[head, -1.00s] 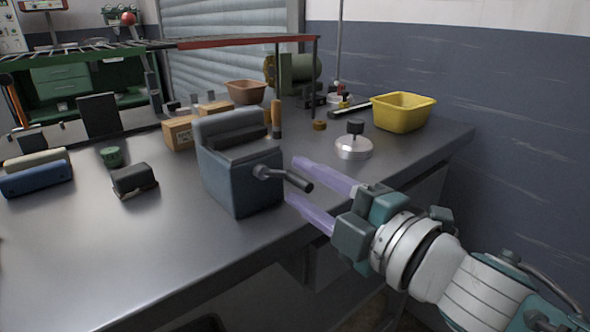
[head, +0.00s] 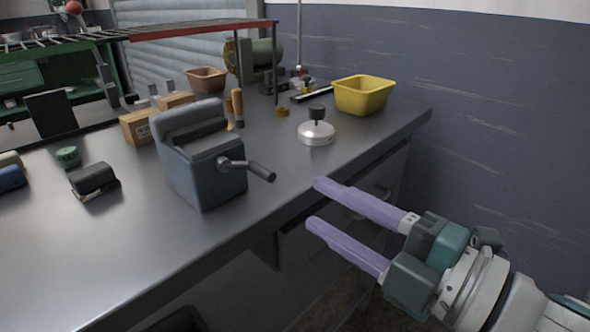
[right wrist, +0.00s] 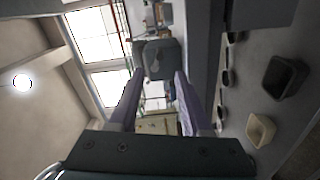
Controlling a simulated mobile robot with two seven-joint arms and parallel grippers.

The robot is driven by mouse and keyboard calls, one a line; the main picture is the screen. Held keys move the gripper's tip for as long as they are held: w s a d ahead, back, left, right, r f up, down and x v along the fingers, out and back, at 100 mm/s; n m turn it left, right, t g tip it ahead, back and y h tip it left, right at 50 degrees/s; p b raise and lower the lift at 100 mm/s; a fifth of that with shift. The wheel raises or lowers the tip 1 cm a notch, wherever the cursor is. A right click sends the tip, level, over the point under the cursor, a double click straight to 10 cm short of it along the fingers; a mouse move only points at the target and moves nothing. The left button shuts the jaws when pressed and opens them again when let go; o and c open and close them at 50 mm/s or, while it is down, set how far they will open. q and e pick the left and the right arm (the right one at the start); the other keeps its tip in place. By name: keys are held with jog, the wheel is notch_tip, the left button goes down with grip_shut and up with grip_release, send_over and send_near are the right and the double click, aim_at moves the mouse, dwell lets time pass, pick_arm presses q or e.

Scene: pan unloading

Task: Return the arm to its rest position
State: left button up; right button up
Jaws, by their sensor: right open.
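My right gripper (head: 313,203) is open, its two purple fingers apart with nothing between them. In the head view it is beyond the bench's front edge, to the right of a dark blue-grey machine with a crank handle (head: 203,165). In the right wrist view the fingers (right wrist: 155,88) are spread and empty, with a dark blocky shape (right wrist: 160,58) beyond their tips. A silver pan lid with a black knob (head: 316,135) lies on the bench, behind the gripper and apart from it. My left gripper is not in view.
The metal bench (head: 95,245) runs along the left and back. A yellow tub (head: 361,96) stands at its far right corner, and a brown bowl (head: 207,79) farther back. A black box (head: 93,179) and cardboard boxes (head: 138,127) sit to the left. Room before the right wall is free.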

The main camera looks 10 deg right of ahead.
jog(key=s+d+r+m+g+h+p, duration=0.25)
jog(key=d+r+m+h+p, duration=0.5)
jog(key=m, duration=0.65)
jog(key=s+d+r+m+g+h+p, duration=0.1)
jog(key=s+r+m+g+h+p, duration=0.2)
jog(key=s+m+g+p, duration=1)
jog(key=s+r+n+t+p, duration=0.2)
jog(key=r+n+p, duration=0.1)
jog(key=r+p, duration=1.3)
jog(key=s+r+n+t+p, duration=0.2)
jog(key=s+r+n+p, duration=0.1)
jog(key=r+p, duration=1.4)
jog(key=v, duration=0.4)
jog(key=shift+w+d+r, duration=0.15)
jog(key=shift+w+d, duration=0.05)
jog(key=shift+w, duration=0.15)
jog(key=shift+t, duration=0.25)
